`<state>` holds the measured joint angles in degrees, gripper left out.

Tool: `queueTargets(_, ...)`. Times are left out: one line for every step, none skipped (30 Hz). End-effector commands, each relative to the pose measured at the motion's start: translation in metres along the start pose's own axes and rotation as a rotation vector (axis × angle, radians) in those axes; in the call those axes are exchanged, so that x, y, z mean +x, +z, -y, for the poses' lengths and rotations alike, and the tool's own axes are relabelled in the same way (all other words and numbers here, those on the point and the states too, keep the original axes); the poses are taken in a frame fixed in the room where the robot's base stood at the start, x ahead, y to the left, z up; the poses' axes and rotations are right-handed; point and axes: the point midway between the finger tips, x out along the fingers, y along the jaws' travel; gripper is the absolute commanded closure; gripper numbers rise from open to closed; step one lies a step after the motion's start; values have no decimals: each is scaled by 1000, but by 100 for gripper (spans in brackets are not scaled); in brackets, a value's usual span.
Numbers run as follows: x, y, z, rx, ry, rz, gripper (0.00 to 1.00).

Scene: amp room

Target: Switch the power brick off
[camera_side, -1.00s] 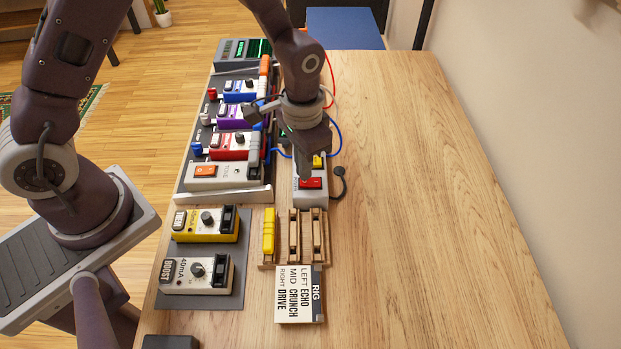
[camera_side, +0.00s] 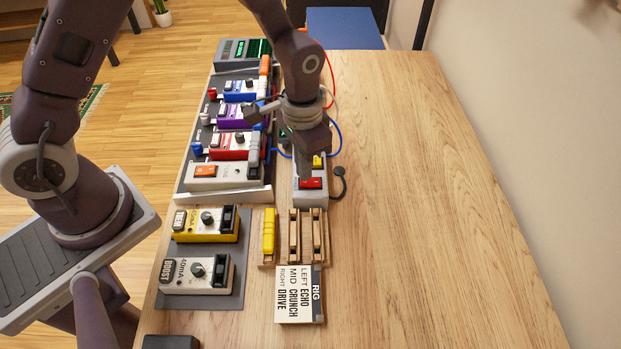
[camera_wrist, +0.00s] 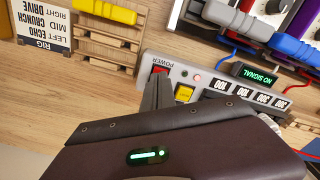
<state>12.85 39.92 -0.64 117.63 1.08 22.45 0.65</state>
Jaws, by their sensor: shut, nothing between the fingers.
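The power brick (camera_side: 310,199) is a long grey box on the table, with a red rocker switch (camera_side: 311,183) at its near end and a yellow button (camera_side: 317,162) farther along. In the wrist view, the red switch (camera_wrist: 159,69) sits beside the word POWER, with two small indicator lights and the yellow button (camera_wrist: 184,93) next to it. My gripper (camera_side: 305,178) is shut and empty, pointing down with its fingertips at the switch. In the wrist view, the fingers (camera_wrist: 158,88) cover part of the switch's edge. I cannot tell whether they touch it.
A pedalboard (camera_side: 240,193) with several pedals and cables stands left of the brick. A wooden rack (camera_side: 294,238) with a yellow piece (camera_side: 269,232) and a RIG card (camera_side: 295,294) lie nearer. A display (camera_wrist: 254,75) reads NO SIGNAL. The table's right side is clear.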

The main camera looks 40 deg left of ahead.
Motion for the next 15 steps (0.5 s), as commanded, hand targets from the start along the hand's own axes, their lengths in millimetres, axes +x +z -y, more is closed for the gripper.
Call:
queueTargets(1, 0, 0, 0, 0, 1, 100)
queueTargets(1, 0, 0, 0, 0, 1, 100)
queueTargets(2, 0, 0, 0, 0, 0, 100)
queueTargets(2, 0, 0, 0, 0, 0, 100)
queueTargets(3, 0, 0, 0, 0, 0, 100)
queueTargets(3, 0, 0, 0, 0, 0, 100)
queueTargets(4, 0, 0, 0, 0, 0, 100)
queueTargets(4, 0, 0, 0, 0, 0, 100)
queueTargets(5, 0, 0, 0, 0, 0, 100)
queueTargets(6, 0, 0, 0, 0, 0, 100)
queueTargets(6, 0, 0, 0, 0, 0, 100)
queueTargets(7, 0, 0, 0, 0, 0, 100)
queueTargets(7, 0, 0, 0, 0, 0, 100)
queueTargets(8, 0, 0, 0, 0, 0, 100)
queueTargets(8, 0, 0, 0, 0, 1, 100)
